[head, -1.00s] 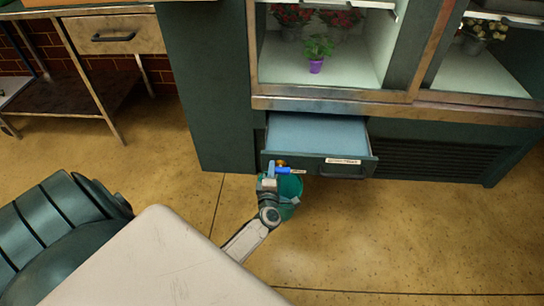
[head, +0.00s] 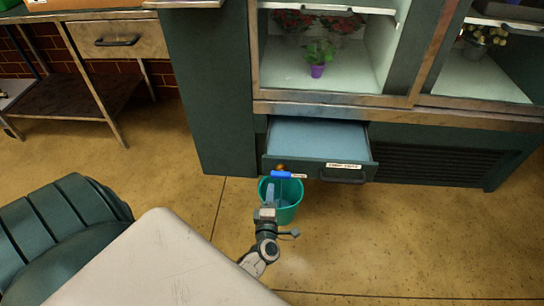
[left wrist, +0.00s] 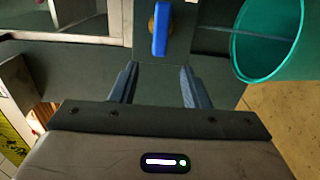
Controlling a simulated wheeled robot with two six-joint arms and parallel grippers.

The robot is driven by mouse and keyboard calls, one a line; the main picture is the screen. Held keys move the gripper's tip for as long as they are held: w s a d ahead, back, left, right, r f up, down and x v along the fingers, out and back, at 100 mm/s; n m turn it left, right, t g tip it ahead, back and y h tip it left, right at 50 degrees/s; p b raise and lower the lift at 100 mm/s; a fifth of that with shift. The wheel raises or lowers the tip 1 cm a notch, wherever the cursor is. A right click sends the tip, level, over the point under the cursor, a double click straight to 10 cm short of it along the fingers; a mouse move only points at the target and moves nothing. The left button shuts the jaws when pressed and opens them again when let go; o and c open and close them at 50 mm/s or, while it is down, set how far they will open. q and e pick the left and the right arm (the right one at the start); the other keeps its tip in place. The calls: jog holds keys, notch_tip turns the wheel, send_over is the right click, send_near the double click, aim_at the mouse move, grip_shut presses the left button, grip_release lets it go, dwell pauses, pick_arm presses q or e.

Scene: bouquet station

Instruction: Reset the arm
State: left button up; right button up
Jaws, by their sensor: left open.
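My left gripper (head: 272,191) is open and empty, low in front of the cabinet and overlapping the teal bucket in the head view. In the left wrist view its two fingers (left wrist: 159,78) stand apart with nothing between them. A blue lever (head: 281,174) with a brass part behind it is on the cabinet front below the drawer's left end. The lever (left wrist: 160,28) also shows beyond the fingertips in the left wrist view, apart from them. My right gripper is not in view.
A teal bucket (head: 290,206) stands on the floor below the lever; it is right of the fingers in the left wrist view (left wrist: 262,72). A drawer (head: 317,138) stands open above. A potted plant (head: 317,71) sits in the cabinet. Floor at the right is clear.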

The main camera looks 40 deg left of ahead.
pick_arm(q)
jog(key=shift+v, duration=0.95)
